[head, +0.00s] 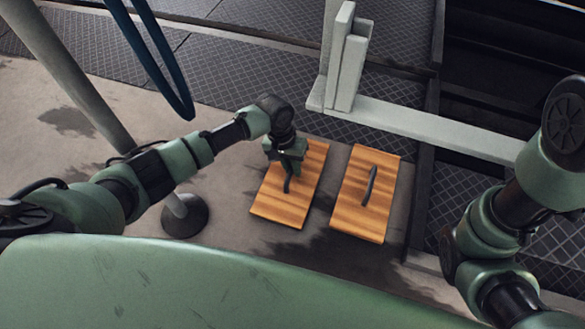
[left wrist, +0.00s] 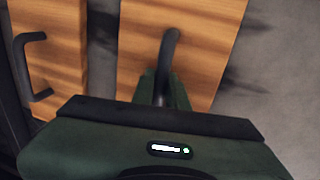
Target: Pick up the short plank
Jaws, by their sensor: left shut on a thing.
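Two wooden planks with dark handles lie side by side in the head view. My left gripper (head: 287,172) is over the left plank (head: 272,207), shut on its dark handle (head: 288,186). In the left wrist view this plank (left wrist: 205,35) fills the upper middle, and its handle (left wrist: 169,50) runs down into the jaws. The right plank (head: 350,216) lies apart from it, its handle free; it also shows at the left of the left wrist view (left wrist: 68,60). The two look close in length, so I cannot tell which is the short one. My right gripper is out of view.
A pale post (head: 340,60) and a pale beam (head: 430,130) stand behind and right of the planks. A grey pole on a dark round base (head: 184,216) stands left. A blue hanging loop (head: 165,75) is further back. Bare floor lies in front of the planks.

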